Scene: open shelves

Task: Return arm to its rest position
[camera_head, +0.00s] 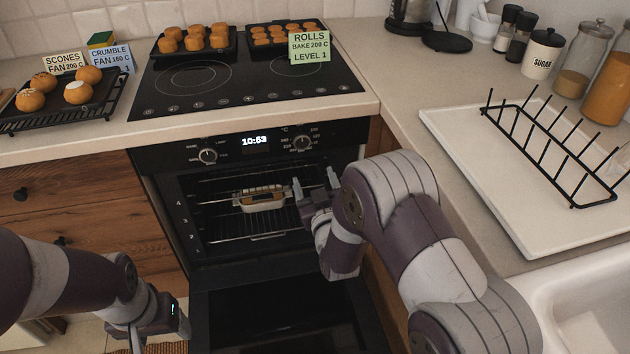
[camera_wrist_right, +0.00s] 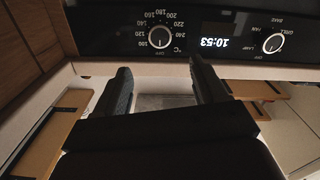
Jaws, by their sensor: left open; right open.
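My right arm reaches in from the right in the head view. Its gripper (camera_head: 314,189) is open and empty at the right side of the open oven mouth, near the baking dish. In the right wrist view the two fingers (camera_wrist_right: 162,85) stand apart with nothing between them, and the oven's control panel (camera_wrist_right: 215,32) is just beyond. My left gripper (camera_head: 157,322) hangs low at the bottom left, in front of the drawers. Its fingertips are hard to make out. The oven (camera_head: 262,156) has its door (camera_head: 283,312) lowered. A loaf-shaped dish (camera_head: 262,198) sits on a rack inside.
The counter above holds a tray of buns (camera_head: 62,103) at left and two trays (camera_head: 195,40) of rolls on the hob (camera_head: 185,78). A black dish rack (camera_head: 560,150) stands on a white drainer (camera_head: 500,180) at right. The sink (camera_head: 590,310) is at bottom right.

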